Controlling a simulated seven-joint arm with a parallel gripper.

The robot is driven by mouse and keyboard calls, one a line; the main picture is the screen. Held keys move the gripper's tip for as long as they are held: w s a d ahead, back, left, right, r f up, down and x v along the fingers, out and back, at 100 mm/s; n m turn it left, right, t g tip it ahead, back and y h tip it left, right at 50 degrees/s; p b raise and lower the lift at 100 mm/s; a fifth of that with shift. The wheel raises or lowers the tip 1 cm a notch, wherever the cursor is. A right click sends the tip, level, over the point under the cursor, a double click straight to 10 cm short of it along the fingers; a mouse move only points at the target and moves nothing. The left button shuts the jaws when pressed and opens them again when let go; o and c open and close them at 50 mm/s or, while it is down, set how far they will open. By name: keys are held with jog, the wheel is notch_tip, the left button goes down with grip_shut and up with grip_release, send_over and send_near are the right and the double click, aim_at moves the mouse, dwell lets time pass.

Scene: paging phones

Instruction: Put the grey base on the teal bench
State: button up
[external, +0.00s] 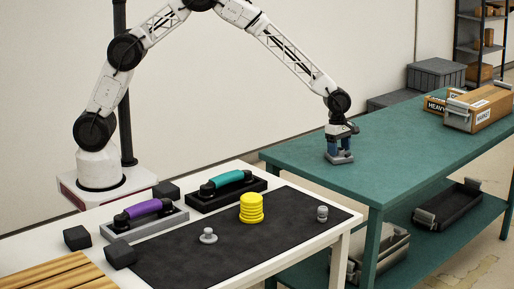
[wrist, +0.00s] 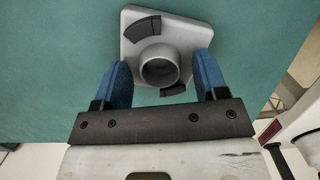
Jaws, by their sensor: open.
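The grey base (external: 340,158) is a light grey square plate on the near left part of the teal bench (external: 400,148). In the wrist view the grey base (wrist: 183,35) shows a round hollow post and dark patches on its plate. It appears to rest flat on the bench. My gripper (external: 340,145) is right above the base, pointing down. In the wrist view the blue fingers of my gripper (wrist: 162,68) are open, one on each side of the post, with gaps visible. The underside of the base is hidden.
A white table (external: 345,235) with a black mat (external: 190,265) stands in front. It bears a purple handset (external: 143,211), a teal handset (external: 226,179), a yellow stack (external: 251,208) and small grey pieces. Boxes (external: 480,108) stand at the bench's right; its middle is clear.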

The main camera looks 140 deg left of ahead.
jog(key=shift+r, duration=0.1)
notch_tip(320, 180, up, 12)
jog(key=s, duration=0.1)
jog(key=shift+s, duration=0.2)
dwell(0.4)
dwell(0.5)
jog(key=shift+d+r, duration=0.1)
dwell(0.3)
